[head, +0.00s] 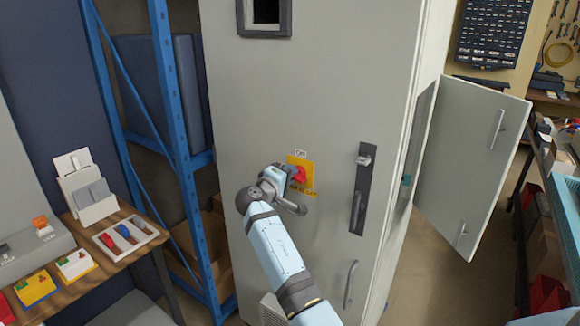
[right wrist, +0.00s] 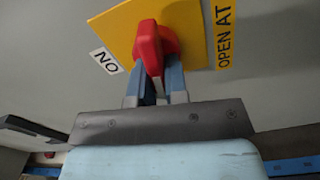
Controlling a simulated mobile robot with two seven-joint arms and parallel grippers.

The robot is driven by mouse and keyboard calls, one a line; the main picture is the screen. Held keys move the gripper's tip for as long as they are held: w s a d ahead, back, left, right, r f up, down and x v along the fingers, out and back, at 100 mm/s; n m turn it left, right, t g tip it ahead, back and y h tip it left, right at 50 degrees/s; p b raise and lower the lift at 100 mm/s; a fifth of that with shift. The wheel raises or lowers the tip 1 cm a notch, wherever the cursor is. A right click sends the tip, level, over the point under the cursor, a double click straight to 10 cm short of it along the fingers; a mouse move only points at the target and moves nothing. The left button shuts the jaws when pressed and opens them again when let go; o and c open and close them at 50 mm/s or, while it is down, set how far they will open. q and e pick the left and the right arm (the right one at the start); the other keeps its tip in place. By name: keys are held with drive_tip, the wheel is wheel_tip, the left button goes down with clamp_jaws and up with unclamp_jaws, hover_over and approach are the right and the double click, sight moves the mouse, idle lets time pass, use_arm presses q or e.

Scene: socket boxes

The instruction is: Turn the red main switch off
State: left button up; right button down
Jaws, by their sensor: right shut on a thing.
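The red main switch (head: 299,174) sits on a yellow plate (head: 308,186) on the front of the grey cabinet (head: 310,90). My right gripper (head: 291,172) is at the switch and partly covers it in the head view. In the right wrist view the gripper's fingers (right wrist: 160,80) are shut on the red knob (right wrist: 150,42). The knob's exact setting is hard to tell. My left gripper is out of view.
A black handle strip (head: 360,190) is to the right of the switch. A cabinet door (head: 470,160) stands open at the right. A blue rack (head: 175,130) and a wooden table (head: 125,262) with switch boxes are at the left.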

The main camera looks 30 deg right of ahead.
drive_tip(key=shift+d+r+n+p, duration=0.1)
drive_tip(key=shift+r+n+p, duration=0.1)
drive_tip(key=shift+n+p, duration=0.3)
drive_tip(key=shift+f+n+p, duration=0.15)
drive_tip(key=shift+n+p, duration=0.15)
drive_tip(key=shift+n, duration=0.4)
drive_tip(key=c, duration=1.1)
unclamp_jaws()
drive_tip(key=shift+f, duration=0.15)
drive_tip(key=shift+c, duration=0.2)
